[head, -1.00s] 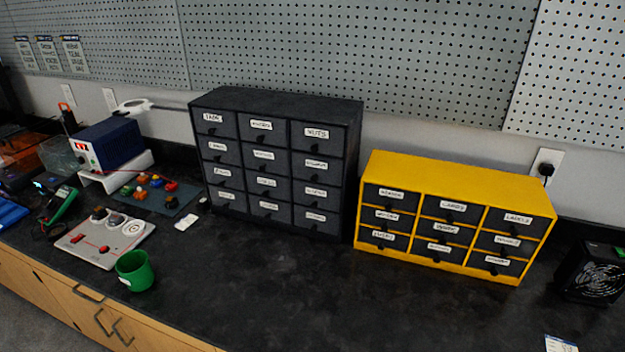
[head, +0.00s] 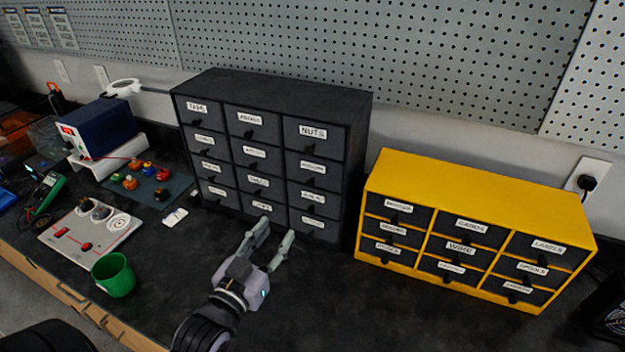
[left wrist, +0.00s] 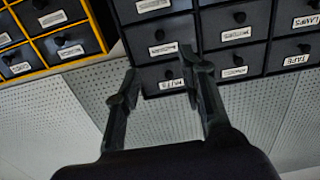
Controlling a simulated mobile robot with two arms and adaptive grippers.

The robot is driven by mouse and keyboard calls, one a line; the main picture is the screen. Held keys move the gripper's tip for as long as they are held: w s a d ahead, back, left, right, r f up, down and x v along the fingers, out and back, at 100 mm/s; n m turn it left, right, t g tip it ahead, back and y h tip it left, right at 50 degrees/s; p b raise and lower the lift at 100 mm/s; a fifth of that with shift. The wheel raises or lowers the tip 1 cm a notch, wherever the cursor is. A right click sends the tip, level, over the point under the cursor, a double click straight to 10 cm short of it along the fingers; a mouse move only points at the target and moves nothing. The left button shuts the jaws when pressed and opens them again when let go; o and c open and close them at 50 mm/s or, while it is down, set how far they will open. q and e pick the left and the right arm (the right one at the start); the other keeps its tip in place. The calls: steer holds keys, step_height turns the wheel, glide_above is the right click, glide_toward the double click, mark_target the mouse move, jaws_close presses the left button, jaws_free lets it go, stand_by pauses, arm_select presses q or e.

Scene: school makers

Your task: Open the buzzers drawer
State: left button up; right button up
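A dark grey cabinet (head: 272,88) with several small labelled drawers stands at the back of the bench. Its top row includes a tape drawer and a nuts drawer (head: 313,140). To its right is a yellow cabinet (head: 480,183) with dark drawers. All drawers look shut. I cannot pick out the buzzers label for certain; many labels are too small to read. My left gripper (head: 276,232) is open and empty, just in front of the dark cabinet's lower right part. In the left wrist view, the fingers (left wrist: 158,72) are apart before the drawers, seen upside down.
A green cup (head: 113,275) and a control panel (head: 90,228) are on the left of the bench, with a blue power supply (head: 98,127) behind. A black fan box (head: 608,315) is at the right edge. The bench before the yellow cabinet is clear.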

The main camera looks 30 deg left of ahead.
arm_select(q)
steer(key=p, duration=0.2)
glide_toward(309, 184)
steer(key=w, duration=0.4)
steer(key=w+p, duration=0.1)
steer(key=w, duration=0.3)
steer(key=shift+a, duration=0.25)
steer(key=shift+w+f, duration=0.1)
steer(key=shift+w, duration=0.4)
arm_select(e)
steer(key=r, duration=0.1)
steer(key=s+r, duration=0.1)
steer(key=r, duration=0.1)
steer(key=shift+s+d+r, duration=0.25)
steer(key=shift+s+d, duration=0.1)
arm_select(q)
steer(key=shift+c, duration=0.3)
arm_select(e)
steer(key=shift+s, duration=0.2)
arm_select(q)
jaws_close()
arm_select(e)
steer(key=shift+a, duration=0.2)
